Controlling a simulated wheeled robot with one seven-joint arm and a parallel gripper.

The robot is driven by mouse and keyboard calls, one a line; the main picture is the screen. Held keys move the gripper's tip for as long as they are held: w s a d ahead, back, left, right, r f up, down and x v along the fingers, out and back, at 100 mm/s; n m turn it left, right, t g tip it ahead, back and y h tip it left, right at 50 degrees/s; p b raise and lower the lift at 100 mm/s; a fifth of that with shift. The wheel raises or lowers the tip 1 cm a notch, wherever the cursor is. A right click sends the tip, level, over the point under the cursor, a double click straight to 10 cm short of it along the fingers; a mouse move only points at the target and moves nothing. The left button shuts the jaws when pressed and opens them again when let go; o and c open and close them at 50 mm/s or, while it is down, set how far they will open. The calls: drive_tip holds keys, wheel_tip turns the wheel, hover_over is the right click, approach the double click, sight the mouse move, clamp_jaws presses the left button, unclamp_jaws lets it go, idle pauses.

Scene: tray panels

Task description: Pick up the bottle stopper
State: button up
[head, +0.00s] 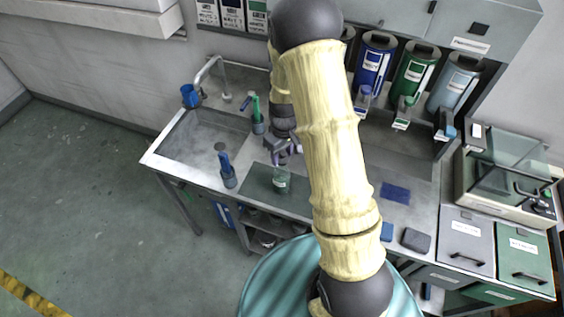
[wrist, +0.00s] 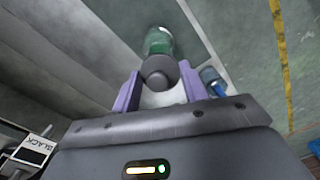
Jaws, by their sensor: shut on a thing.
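My gripper (head: 282,158) is above the green mat (head: 257,180) on the counter. In the wrist view, its two purple fingers (wrist: 159,76) are shut on the dark grey round stopper (wrist: 158,71). A clear bottle with green in it and a pale label (head: 281,183) stands on the mat just below my gripper in the head view. The bottle also shows just beyond the stopper in the wrist view (wrist: 159,42). The stopper is too small to make out in the head view. I cannot tell whether it still touches the bottle's mouth.
A sink (head: 205,137) is left of the mat. A blue holder (head: 228,176) stands near the counter's front edge, and a green-topped holder (head: 257,122) stands behind. Blue, green and grey dispensers (head: 413,73) hang at the back right. A blue cloth (head: 395,193) lies to the right.

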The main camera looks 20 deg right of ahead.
sight(283, 153)
wheel_tip(283, 153, up, 5)
drive_tip(key=shift+f+b, duration=0.1)
drive_tip(key=shift+b, duration=0.45)
drive_tip(key=shift+s+d, duration=0.1)
